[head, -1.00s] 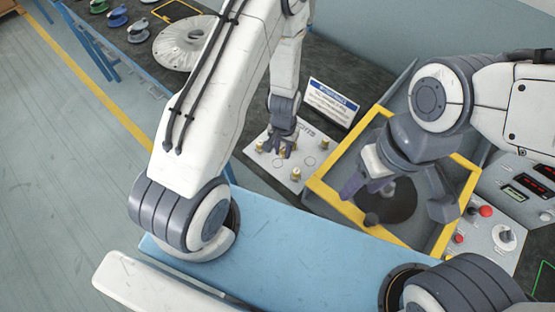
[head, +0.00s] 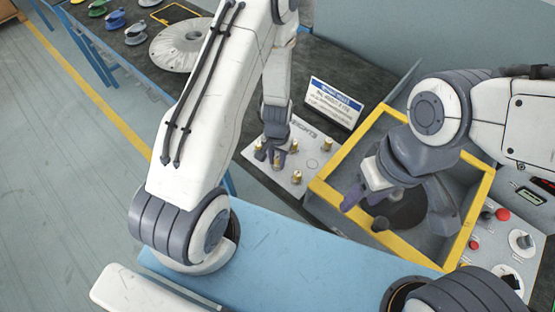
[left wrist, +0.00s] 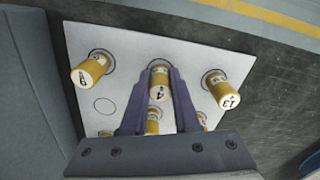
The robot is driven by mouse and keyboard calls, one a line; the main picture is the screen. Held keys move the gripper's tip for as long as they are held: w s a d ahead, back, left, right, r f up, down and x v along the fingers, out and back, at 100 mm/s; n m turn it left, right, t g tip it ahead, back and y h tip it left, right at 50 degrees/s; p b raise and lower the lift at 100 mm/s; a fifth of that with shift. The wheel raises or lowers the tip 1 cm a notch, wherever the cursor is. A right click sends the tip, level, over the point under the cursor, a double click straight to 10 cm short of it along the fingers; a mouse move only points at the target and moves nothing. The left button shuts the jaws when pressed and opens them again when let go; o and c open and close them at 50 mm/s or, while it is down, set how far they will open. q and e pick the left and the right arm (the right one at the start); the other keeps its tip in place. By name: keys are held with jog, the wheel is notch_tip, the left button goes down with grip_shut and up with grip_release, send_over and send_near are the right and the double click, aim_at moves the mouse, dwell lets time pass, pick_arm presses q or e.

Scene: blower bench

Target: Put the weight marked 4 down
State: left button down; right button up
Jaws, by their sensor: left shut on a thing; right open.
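The brass weight marked 4 (left wrist: 160,88) is between the two fingers of my left gripper (left wrist: 158,92), which is shut on it. In the left wrist view it lines up with a ring on the pale weight board (left wrist: 128,45); I cannot tell whether its base touches the board. In the head view my left gripper (head: 277,152) is low over the board (head: 310,170). My right gripper (head: 397,210) is open over the yellow-rimmed box (head: 410,262), above a dark disc with a knob (head: 380,224).
Several other brass weights stand on the board, including one at left (left wrist: 90,68) and one at right (left wrist: 220,90). An empty ring (left wrist: 104,106) shows at its left. A sign (head: 335,102) stands behind the board. A control panel (head: 500,240) is at right.

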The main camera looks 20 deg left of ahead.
pick_arm(q)
jog(key=c, duration=0.7)
grip_release()
jog(key=shift+o, duration=0.2)
